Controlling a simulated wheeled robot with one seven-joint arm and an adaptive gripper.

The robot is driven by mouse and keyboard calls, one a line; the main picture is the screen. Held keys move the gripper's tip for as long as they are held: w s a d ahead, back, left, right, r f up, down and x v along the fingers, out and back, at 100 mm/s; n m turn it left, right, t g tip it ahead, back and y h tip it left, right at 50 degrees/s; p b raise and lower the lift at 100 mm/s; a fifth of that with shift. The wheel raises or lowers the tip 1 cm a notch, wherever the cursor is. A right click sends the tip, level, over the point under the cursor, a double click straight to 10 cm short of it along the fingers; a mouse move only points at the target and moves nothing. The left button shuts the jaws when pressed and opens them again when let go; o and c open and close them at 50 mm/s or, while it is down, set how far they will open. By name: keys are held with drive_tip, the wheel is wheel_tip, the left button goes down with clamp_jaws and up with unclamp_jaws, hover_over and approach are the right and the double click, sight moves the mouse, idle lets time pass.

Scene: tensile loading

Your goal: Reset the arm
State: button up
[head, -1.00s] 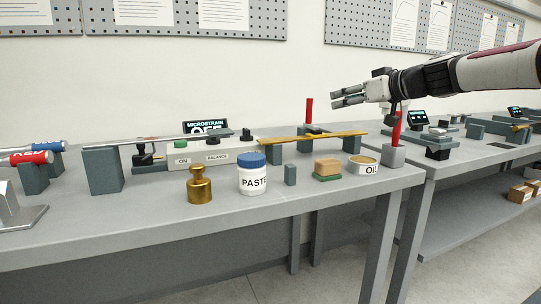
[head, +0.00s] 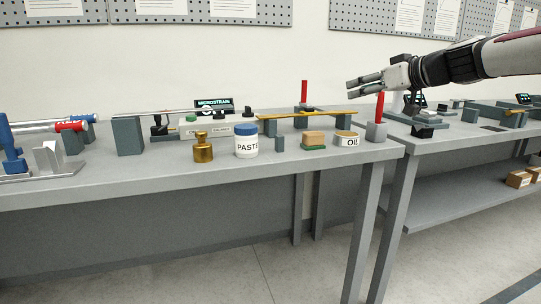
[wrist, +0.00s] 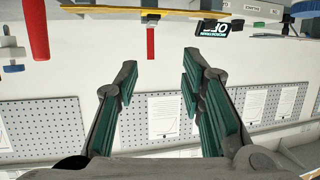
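My arm reaches in from the right in the head view. My gripper (head: 366,87) is raised above the right end of the near bench, above and a little left of the red-handled tool on a grey block. In the wrist view my gripper (wrist: 158,90) has its two green-padded fingers spread apart with nothing between them. Beyond them lie the pegboard wall and, at the top, the bench items, which look upside down. The gripper touches nothing that I can see.
The bench (head: 100,182) carries a brass weight (head: 203,148), a paste jar (head: 246,143), an oil tin (head: 346,139), a yellow bar (head: 300,115) on supports and a Microstrain display (head: 214,104). A red upright handle (head: 304,92) stands behind the bar. Free air surrounds the gripper.

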drive_tip(key=s+a+f+g+h, duration=0.3)
drive_tip(key=s+a+f+g, duration=0.4)
drive_tip(key=s+a+f, duration=0.85)
drive_tip(key=s+d+f+m+g+h, duration=0.1)
drive_tip(key=s+d+f+m+g, duration=0.2)
drive_tip(key=s, duration=1)
drive_tip(key=s+d+f+m+h, duration=0.15)
drive_tip(key=s+d, duration=0.25)
drive_tip(key=s, duration=0.9)
drive_tip(key=s+d+f+m+g+h, duration=0.2)
drive_tip(key=s+d+f, duration=0.2)
drive_tip(key=s, duration=0.8)
wheel_tip(320, 180, up, 36)
drive_tip(key=s+t+p, duration=0.1)
drive_tip(key=t+p, duration=0.2)
drive_tip(key=p, duration=3.1)
drive_tip(key=shift+d+t, duration=0.35)
drive_tip(key=shift+t, duration=0.05)
